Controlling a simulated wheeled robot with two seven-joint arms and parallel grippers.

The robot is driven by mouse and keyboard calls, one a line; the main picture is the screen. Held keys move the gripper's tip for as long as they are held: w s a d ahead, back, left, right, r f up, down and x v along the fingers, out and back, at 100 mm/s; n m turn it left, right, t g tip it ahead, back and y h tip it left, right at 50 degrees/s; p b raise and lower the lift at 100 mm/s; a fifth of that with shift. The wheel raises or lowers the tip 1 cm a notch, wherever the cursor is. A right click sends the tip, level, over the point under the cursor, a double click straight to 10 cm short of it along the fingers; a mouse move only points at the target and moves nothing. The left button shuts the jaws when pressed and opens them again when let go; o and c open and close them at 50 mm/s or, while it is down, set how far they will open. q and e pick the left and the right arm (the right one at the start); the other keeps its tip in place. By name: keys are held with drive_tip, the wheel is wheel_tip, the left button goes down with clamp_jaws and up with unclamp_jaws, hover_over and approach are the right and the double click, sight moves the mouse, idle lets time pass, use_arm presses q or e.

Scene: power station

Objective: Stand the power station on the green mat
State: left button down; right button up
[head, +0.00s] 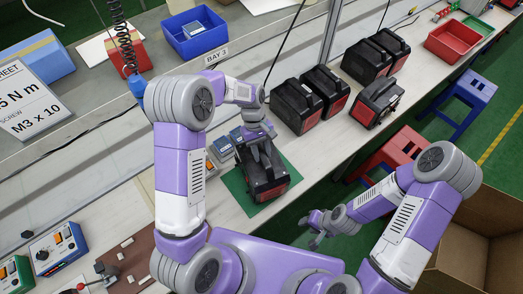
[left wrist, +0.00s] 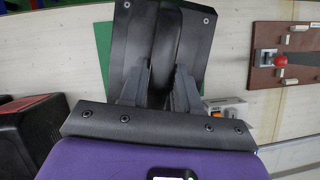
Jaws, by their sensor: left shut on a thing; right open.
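A black and red power station (head: 266,180) is upright over the green mat (head: 238,191), near the bench's front edge. My left gripper (head: 258,140) is shut on its handle from above. In the left wrist view the fingers (left wrist: 162,75) close around the black handle, with the dark casing (left wrist: 192,45) below and green mat (left wrist: 103,42) showing on both sides. I cannot tell whether its base touches the mat. My right gripper (head: 318,226) is open and empty, off the bench's front edge.
Several similar power stations (head: 296,106) stand further right on the bench. Small meters (head: 222,148) sit just behind the mat. A brown board with a red knob (left wrist: 281,60) lies beside it. A red stool (head: 400,150) and a cardboard box (head: 480,240) stand in front.

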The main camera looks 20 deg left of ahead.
use_arm(q)
drive_tip(key=shift+f, duration=0.3)
drive_tip(key=c, duration=0.7)
unclamp_jaws()
drive_tip(key=shift+c, duration=0.2)
drive_tip(key=shift+o, duration=0.5)
drive_tip(key=o, duration=0.3)
drive_tip(key=shift+r+p, duration=2.7)
drive_tip(key=shift+r, duration=0.8)
